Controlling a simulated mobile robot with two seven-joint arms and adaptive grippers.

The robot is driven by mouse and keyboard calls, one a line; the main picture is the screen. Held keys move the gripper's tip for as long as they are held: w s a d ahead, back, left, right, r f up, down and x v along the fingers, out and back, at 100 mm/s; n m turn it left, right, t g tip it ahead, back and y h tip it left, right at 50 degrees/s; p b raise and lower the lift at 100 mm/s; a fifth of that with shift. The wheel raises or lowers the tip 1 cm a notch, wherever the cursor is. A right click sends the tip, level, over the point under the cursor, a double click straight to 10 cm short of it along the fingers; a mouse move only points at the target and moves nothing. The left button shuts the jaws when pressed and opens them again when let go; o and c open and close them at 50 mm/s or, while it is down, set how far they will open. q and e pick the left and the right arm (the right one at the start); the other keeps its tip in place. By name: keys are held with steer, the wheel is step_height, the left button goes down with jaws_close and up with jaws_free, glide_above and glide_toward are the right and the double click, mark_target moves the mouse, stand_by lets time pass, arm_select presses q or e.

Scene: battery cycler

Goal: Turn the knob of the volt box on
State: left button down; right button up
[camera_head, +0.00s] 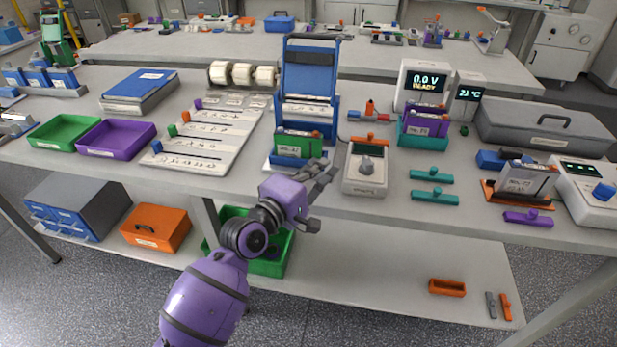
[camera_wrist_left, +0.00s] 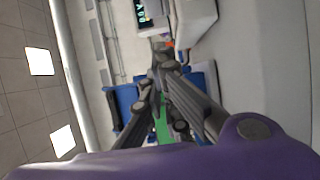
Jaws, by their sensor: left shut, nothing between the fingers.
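A white box with a grey round knob (camera_head: 366,165) and an orange piece on its top edge stands at the front of the table; I cannot tell for sure that it is the volt box. Another white box with a blue knob (camera_head: 604,191) stands at the far right. A display unit (camera_head: 427,84) behind reads 0.0 V READY. My left gripper (camera_head: 327,170) is just left of the grey-knob box, apart from its knob, in front of the green and blue holder. It is shut and empty; its fingers also show in the left wrist view (camera_wrist_left: 161,62). My right gripper is out of view.
A blue rack (camera_head: 310,72) and a green-fronted module (camera_head: 298,145) stand left of the grey-knob box. Teal bars (camera_head: 432,176) lie to its right. Purple (camera_head: 116,139) and green (camera_head: 64,131) trays sit at the left. The table's front edge runs below the gripper.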

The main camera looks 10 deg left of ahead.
mark_target(367, 165)
arm_select(q)
steer(key=w+d, duration=0.1)
steer(key=d, duration=0.1)
steer(key=w+d, duration=0.2)
steer(key=shift+w+r+p, duration=0.1)
steer(key=shift+p, duration=0.2)
steer(key=shift+w+d, duration=0.1)
steer(key=shift+d, duration=0.25)
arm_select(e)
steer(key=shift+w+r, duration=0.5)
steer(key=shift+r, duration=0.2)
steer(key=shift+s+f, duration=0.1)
arm_select(q)
steer(key=shift+w+f+m+g+h+b, duration=0.15)
steer(key=shift+f+m+g+h+b, duration=0.2)
steer(key=shift+b, duration=0.2)
steer(key=shift+w+d+r+h, duration=0.1)
steer(key=shift+d+r+h, duration=0.05)
steer(key=shift+r+h, duration=0.1)
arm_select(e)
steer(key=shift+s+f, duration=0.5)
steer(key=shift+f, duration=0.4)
